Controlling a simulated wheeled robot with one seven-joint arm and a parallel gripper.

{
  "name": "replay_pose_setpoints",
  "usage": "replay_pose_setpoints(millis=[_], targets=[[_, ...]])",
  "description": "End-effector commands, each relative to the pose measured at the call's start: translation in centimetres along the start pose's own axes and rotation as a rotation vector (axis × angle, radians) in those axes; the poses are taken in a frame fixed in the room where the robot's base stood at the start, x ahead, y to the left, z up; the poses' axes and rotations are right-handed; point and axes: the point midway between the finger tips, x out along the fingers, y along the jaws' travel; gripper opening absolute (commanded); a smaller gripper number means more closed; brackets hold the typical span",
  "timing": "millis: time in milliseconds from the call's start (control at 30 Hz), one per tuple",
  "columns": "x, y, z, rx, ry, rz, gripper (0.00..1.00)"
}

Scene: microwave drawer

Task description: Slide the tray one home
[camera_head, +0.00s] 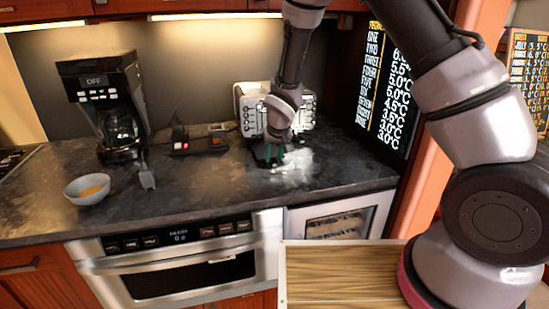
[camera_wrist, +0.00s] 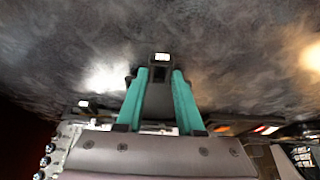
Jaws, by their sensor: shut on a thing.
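My gripper (camera_head: 270,154) is low over the dark counter, in front of the white toaster (camera_head: 306,106). Its two teal fingers (camera_wrist: 160,74) are shut on a dark, flat tray-like piece (camera_wrist: 158,98). A small pale label shows on its outer end, just beyond the fingertips. This piece appears to stick out from the toaster's base, but my gripper hides where they meet. A second pale-labelled tab (camera_wrist: 83,103) shows closer in beside the toaster. In the head view my gripper covers most of the held piece.
A power strip (camera_head: 200,146) with a red light lies left of the toaster. A coffee maker (camera_head: 105,104), a bowl (camera_head: 88,189) and a spatula-like utensil (camera_head: 147,177) stand further left. The counter in front (camera_head: 235,190) is clear. A wooden-topped surface (camera_head: 335,275) is nearer.

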Motion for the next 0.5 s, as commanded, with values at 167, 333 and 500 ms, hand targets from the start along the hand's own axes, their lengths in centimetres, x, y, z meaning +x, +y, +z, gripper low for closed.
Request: replay_pose_setpoints(millis=[167, 333, 500], targets=[[0.3, 0.0, -0.8, 0.001, 0.002, -0.001, 0.0], [0.5, 0.0, -1.3, 0.0, 0.001, -0.001, 0.0], [0.6, 0.0, -1.4, 0.0, 0.001, -0.001, 0.0]])
